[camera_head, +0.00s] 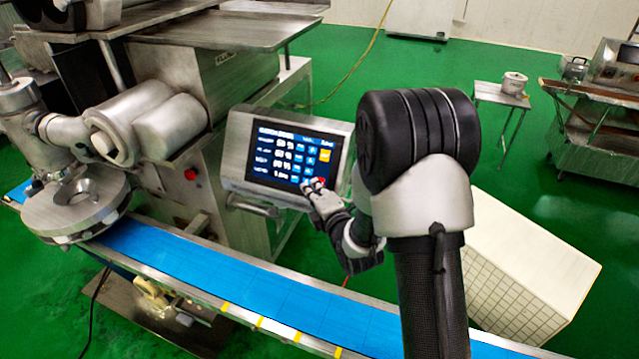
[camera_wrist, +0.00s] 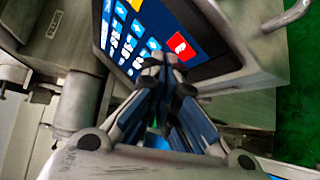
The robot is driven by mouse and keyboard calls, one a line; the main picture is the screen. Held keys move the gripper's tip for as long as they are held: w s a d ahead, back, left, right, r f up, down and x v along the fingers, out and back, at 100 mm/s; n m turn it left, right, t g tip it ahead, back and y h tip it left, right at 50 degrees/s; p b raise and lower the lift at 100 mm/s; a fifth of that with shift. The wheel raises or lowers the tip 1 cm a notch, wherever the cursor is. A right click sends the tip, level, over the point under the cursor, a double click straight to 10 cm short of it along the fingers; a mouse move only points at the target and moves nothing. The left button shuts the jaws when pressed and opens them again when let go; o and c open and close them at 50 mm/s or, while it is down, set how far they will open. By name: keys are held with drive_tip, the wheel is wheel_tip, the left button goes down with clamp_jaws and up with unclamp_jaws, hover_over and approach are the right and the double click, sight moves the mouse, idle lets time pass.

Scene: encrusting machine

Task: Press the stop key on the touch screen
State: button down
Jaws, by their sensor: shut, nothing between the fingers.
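The touch screen (camera_head: 292,156) is a dark panel with white and blue keys in a grey metal housing, left of my arm in the head view. In the wrist view the screen (camera_wrist: 125,30) shows at the top, tilted. A red key (camera_wrist: 181,46) sits near its lower right edge, just above and right of my fingertips. In the head view the red key (camera_head: 320,182) shows only partly behind my gripper. A yellow key (camera_head: 325,156) lies above it. My gripper (camera_head: 312,184) is shut and empty, its tips at or very near the screen's lower right. I cannot tell whether they touch it.
A blue conveyor belt (camera_head: 215,272) runs below the screen. The steel machine (camera_head: 215,75) stands behind and left, with a red button (camera_head: 190,174) on its side. A white tiled block (camera_head: 525,265) stands right of my arm. Green floor is open behind.

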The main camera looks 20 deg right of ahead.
drive_tip(key=shift+w+f, duration=0.1)
drive_tip(key=shift+w+d+f+b, duration=0.15)
drive_tip(key=shift+d+b, duration=0.05)
drive_tip(key=shift+b, duration=0.35)
drive_tip(key=shift+w+d+f+b, duration=0.15)
drive_tip(key=shift+w+b, duration=0.1)
drive_tip(key=shift+b, duration=0.15)
idle(0.4)
drive_tip(key=shift+s, duration=0.15)
drive_tip(key=shift+s+a+r, duration=0.4)
idle(0.3)
drive_tip(key=s+r, duration=0.1)
drive_tip(key=s+a, duration=0.1)
drive_tip(key=s+a+r, duration=0.1)
drive_tip(key=shift+s+a+r+b, duration=0.25)
drive_tip(key=shift+r+b, duration=0.05)
idle(0.9)
